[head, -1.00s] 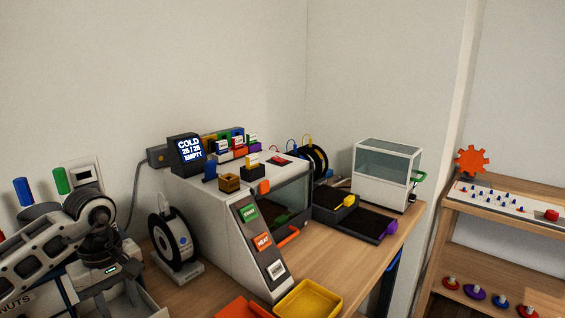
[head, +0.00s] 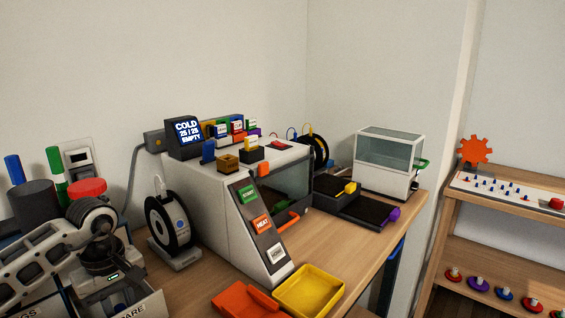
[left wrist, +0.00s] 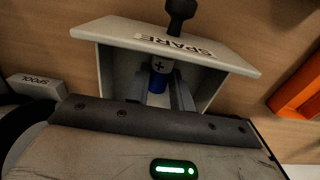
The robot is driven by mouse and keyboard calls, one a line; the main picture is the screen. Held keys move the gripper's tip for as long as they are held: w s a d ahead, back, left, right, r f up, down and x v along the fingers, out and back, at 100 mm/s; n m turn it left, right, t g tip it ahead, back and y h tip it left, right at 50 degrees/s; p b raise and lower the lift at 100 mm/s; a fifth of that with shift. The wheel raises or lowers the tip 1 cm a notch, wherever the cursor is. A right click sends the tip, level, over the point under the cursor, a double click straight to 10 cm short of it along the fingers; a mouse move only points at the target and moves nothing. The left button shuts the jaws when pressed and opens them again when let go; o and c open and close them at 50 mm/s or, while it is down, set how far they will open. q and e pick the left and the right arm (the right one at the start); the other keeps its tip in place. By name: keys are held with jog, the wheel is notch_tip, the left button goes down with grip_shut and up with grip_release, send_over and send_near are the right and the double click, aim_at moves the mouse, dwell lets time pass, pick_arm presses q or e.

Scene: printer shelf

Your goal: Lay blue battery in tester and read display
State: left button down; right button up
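In the left wrist view, a blue battery (left wrist: 158,80) with a pale end marked "+" is inside a pale open drawer (left wrist: 110,75) labelled SPARE. My left gripper (left wrist: 160,88) reaches into this drawer, one finger on each side of the battery. I cannot tell whether the fingers press on it. My right gripper is out of view.
A white printer (head: 215,215) with a display reading COLD fills the middle. A filament spool (head: 172,228) stands left of it. A yellow tray (head: 309,291) and an orange tray (head: 240,300) lie in front. Tall blue (head: 14,169) and green (head: 55,162) cylinders stand behind my left arm.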

pick_arm(q)
jog(key=shift+r+p, duration=2.25)
jog(key=shift+r, duration=1.3)
